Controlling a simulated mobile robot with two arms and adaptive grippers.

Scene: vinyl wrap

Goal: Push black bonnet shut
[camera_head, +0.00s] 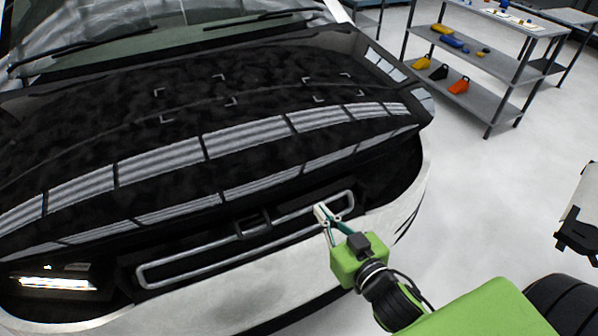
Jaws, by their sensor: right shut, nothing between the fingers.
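The black bonnet (170,105) fills the upper left of the head view. It is glossy, with several window-like reflections and pale corner marks on it. A dark gap shows under its front edge, above the white bumper (250,290) and the silver-framed grille (190,268). My right gripper (321,212) is shut and empty, in front of the right part of the grille and below the bonnet's front edge. I cannot tell whether its tips touch the grille. My left gripper is not in view.
A lit headlight (52,283) is at the lower left. A grey shelf rack (470,85) with yellow, blue and orange items stands at the upper right. The pale floor (490,190) between car and rack is clear. The windscreen (160,30) and wipers are behind the bonnet.

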